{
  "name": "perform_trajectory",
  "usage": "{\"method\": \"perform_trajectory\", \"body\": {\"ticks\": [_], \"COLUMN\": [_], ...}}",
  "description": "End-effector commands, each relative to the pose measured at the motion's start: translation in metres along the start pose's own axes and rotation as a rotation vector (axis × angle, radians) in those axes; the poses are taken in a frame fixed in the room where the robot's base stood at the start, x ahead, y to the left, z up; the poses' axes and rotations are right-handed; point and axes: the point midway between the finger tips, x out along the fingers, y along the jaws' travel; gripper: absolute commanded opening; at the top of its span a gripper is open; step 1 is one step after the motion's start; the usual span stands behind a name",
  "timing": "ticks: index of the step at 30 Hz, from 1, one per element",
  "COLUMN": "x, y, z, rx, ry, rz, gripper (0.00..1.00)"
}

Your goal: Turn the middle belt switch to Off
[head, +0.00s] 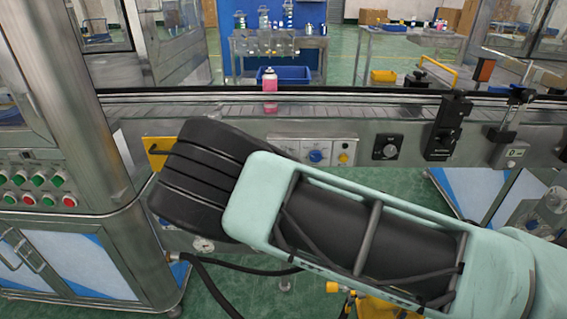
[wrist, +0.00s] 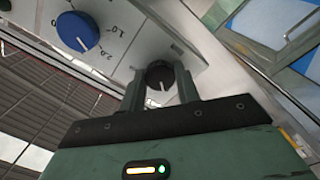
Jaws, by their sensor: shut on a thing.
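In the wrist view a small round black switch knob (wrist: 160,75) with a white pointer line sits on a pale panel (wrist: 125,65). My gripper (wrist: 159,72) has one finger on each side of the knob and is shut on it. The pointer line faces toward the gripper body in that view. Any Off marking beside the knob is hidden or too small to read. In the head view my arm hides the gripper and the held knob, so I cannot tell there which switch it is.
A blue dial (wrist: 78,30) with numbers sits beside the held knob. In the head view, a panel with a blue knob (head: 317,156) and a separate black switch (head: 387,147) are on the conveyor front. A pink bottle (head: 270,80) stands on the belt. A steel cabinet (head: 75,120) rises at left.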

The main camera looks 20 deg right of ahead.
Motion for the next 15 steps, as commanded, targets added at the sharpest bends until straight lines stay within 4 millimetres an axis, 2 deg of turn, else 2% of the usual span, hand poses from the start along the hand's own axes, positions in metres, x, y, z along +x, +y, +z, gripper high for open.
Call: {"method": "perform_trajectory", "body": {"ticks": [5,6,8,15], "x": [-0.0003,-0.0004,-0.0003,-0.0002], "y": [-0.0005,-0.0005,-0.0005,-0.0003], "z": [-0.0003,-0.0002,-0.0002,0.0], "rx": [-0.002,-0.001,-0.001,0.0], "ry": [0.001,0.001,0.001,0.0], "rz": [-0.001,-0.001,-0.001,-0.001], "gripper": [0.09,0.37,0.54,0.54]}}
